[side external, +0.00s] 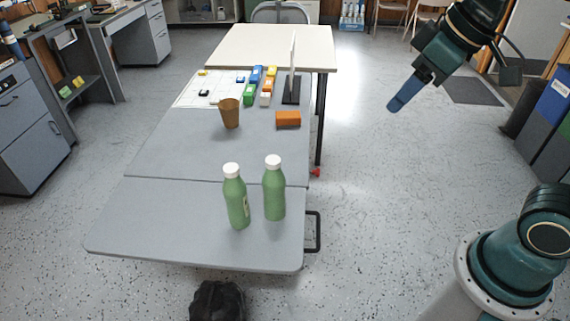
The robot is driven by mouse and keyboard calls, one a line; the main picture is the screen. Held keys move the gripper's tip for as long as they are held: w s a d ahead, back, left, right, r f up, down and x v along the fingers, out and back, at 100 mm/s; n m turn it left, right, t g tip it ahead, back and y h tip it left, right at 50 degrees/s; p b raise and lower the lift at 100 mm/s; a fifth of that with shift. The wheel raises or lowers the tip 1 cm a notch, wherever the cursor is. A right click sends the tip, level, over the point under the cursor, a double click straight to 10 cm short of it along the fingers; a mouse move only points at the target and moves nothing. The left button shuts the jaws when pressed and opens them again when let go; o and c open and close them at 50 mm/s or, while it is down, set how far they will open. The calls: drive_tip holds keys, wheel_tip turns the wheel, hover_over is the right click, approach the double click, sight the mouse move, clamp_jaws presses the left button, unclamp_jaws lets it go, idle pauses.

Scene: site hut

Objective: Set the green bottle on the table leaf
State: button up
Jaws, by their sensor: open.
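Two green bottles with white caps stand upright, side by side and slightly apart, on the grey table leaf (150,225) at the near end of the table. The left bottle (237,203) has a label low on its side. The right bottle (274,192) stands a little farther back. My gripper (400,100) is up at the right, over the floor and well away from the table. It is open, with nothing seen in it; its blue fingers overlap from this side.
The grey main table top (170,150) joins the leaf at a seam. It holds a brown cup (229,114), an orange block (288,119), several coloured blocks on a white sheet (190,94) and an upright white panel (292,65). The leaf's left side is clear.

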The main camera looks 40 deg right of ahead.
drive_tip(key=s+d+f+m+h, duration=0.1)
drive_tip(key=s+d+f+m, duration=0.1)
drive_tip(key=s, duration=0.7)
drive_tip(key=shift+d+m, duration=0.4)
drive_tip(key=shift+d, duration=0.2)
drive_tip(key=shift+w+f, duration=0.1)
idle(0.4)
